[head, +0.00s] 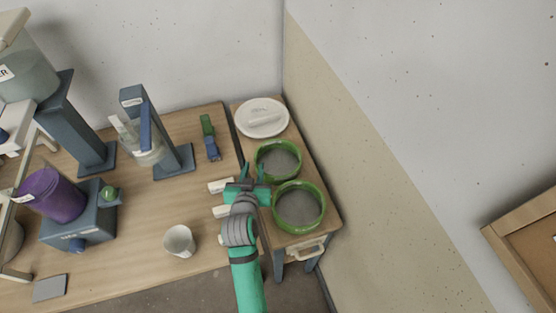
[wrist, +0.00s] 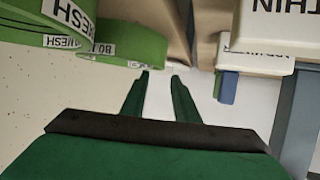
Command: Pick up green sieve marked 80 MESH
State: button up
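Two green sieves with grey mesh stand on the narrow side table, a far one (head: 278,161) and a near one (head: 299,207). In the wrist view, green sieve walls (wrist: 125,42) fill the upper left, with upside-down white labels. One label (wrist: 101,47) partly shows "80", and others show "MESH". I cannot tell which sieve in the head view carries the 80 label. My gripper (head: 252,170) is open and empty, just left of the sieves; its two fingers (wrist: 158,79) are apart in the wrist view. I see no contact with a sieve.
A white plate (head: 262,130) lies behind the sieves, and a wall stands close on their right. White label blocks (head: 220,186) are left of my gripper. A white cup (head: 179,241), a purple bucket (head: 49,196) and a blue stand (head: 175,160) are on the main table.

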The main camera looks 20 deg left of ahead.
aim_at(257, 157)
jog(key=shift+x, duration=3.15)
grip_shut()
